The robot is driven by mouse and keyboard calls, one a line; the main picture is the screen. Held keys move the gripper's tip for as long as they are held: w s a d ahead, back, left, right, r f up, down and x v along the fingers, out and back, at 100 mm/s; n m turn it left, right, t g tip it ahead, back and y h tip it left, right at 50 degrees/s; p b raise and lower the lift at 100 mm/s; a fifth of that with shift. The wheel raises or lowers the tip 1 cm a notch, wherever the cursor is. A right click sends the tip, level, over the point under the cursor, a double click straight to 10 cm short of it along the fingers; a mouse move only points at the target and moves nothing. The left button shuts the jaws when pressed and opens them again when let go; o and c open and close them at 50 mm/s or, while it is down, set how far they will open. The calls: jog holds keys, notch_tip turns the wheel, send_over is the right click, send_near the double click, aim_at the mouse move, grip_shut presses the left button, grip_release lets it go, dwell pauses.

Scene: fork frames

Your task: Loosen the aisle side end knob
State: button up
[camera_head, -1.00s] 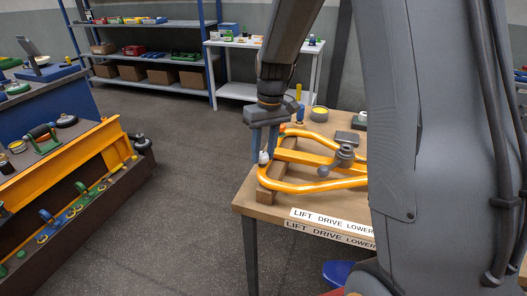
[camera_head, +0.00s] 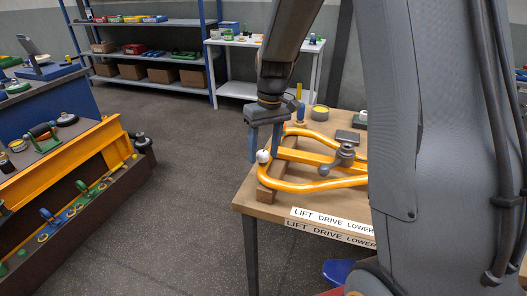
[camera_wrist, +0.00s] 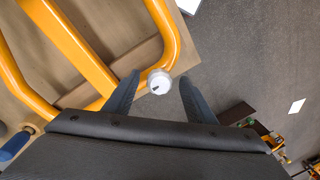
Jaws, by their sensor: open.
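The orange tubular frame (camera_head: 310,185) lies on a wooden table with a wood block under its left end. A white round knob (camera_head: 263,156) sits at the frame's left end, on the aisle side. In the wrist view the white knob (camera_wrist: 160,82) shows a dark mark on its face and lies beyond and between the fingertips. My gripper (camera_head: 264,158) is open, pointing down over the table's left edge. In the wrist view my gripper (camera_wrist: 158,82) has its two dark fingers apart, with no contact with the knob visible.
A grey clamp-like part (camera_head: 342,157) sits on the frame. A yellow-topped can (camera_head: 320,113) and a blue-and-yellow tool (camera_head: 300,108) stand at the table's back. The aisle floor (camera_head: 190,200) to the left is clear, up to an orange-edged bench (camera_head: 75,150).

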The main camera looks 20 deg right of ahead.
aim_at(266, 152)
jog(key=r, duration=0.2)
jog(key=r+b, duration=0.1)
jog(key=r, duration=0.4)
jog(key=shift+w+d+r+b, duration=0.1)
jog(key=shift+d+r+b, duration=0.2)
jog(key=shift+d+b, duration=0.1)
